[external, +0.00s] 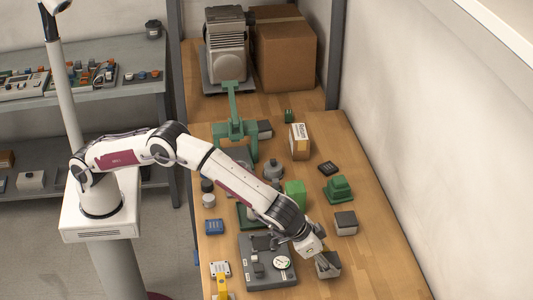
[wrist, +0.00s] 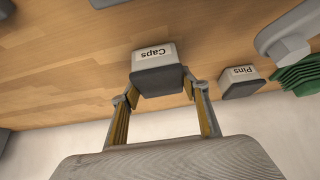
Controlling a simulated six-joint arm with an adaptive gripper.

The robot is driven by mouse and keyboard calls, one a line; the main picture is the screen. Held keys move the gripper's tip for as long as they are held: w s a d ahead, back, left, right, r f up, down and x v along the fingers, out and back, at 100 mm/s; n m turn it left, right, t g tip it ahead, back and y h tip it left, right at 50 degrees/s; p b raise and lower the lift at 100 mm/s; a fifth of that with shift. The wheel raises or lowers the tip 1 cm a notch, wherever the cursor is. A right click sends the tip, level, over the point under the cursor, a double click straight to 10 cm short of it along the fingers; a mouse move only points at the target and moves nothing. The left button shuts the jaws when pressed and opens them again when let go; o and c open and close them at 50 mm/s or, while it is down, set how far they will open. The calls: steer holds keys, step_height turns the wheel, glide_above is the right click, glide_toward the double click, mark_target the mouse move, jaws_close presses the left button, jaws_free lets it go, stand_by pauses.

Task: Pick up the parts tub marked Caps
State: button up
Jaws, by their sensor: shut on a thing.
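The tub marked Caps (wrist: 158,82) is a small dark grey tub with a light label bearing its name upside down in the wrist view. My gripper (wrist: 160,90) is shut on it, with one finger against each side. In the external view my gripper (external: 321,260) reaches down at the tub (external: 331,269) on the right of the bench's near part. Whether the tub touches the bench or is slightly raised, I cannot tell.
A dark grey unit with a gauge (external: 265,262) lies left of my gripper. A green block (external: 338,188) is farther back. Bare wood (external: 375,270) lies to the right.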

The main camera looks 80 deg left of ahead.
mark_target(329, 260)
steer(key=shift+r, duration=4.75)
